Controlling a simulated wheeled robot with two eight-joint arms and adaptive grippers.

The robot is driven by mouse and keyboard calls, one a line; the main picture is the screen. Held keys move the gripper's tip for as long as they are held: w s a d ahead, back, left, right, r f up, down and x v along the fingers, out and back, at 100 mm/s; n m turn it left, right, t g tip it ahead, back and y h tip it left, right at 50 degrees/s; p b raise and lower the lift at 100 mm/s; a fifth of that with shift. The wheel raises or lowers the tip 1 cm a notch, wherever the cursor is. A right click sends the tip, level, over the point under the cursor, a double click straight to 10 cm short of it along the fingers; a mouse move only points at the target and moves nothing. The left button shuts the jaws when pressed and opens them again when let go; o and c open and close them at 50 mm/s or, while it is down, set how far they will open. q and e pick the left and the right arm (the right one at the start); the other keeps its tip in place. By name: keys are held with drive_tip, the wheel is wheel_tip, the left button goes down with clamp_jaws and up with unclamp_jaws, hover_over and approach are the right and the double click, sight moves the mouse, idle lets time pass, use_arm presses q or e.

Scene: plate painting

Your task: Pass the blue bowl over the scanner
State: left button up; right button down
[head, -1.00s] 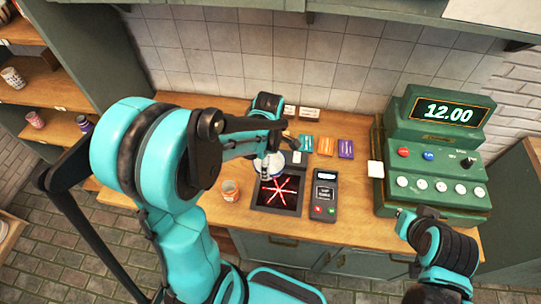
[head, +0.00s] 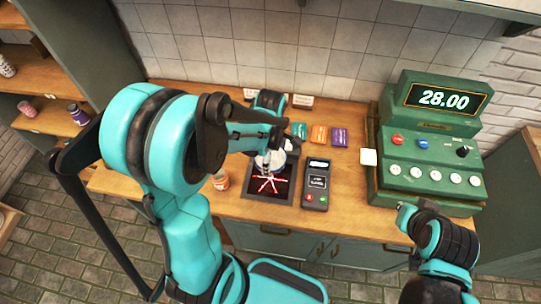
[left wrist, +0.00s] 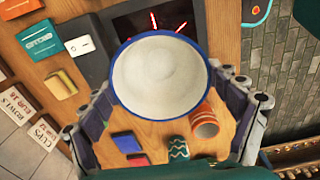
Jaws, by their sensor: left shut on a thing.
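The blue bowl (left wrist: 160,75), white inside with a blue rim, is between the fingers of my left gripper (left wrist: 165,110) in the left wrist view. The gripper is shut on it. In the head view the bowl (head: 272,160) hangs over the far part of the scanner (head: 258,196), a dark square plate with glowing red lines. My left arm partly hides the bowl and gripper there. The scanner's red lines also show beyond the bowl in the left wrist view. My right gripper (head: 408,217) is at the lower right, its fingers too unclear to judge.
The green register (head: 425,150) reads 28.00 and stands at the right of the counter. A card terminal (head: 317,185) is right of the scanner. An orange cup (head: 221,180) is left of it. Several coloured cards (head: 319,134) lie behind.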

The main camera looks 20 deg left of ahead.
use_arm(q)
drive_tip(key=shift+r, duration=0.2)
wheel_tip(320, 180, up, 5)
drive_tip(key=p, duration=0.3)
drive_tip(key=shift+p, duration=0.35)
drive_tip(key=shift+f, duration=0.15)
idle(1.2)
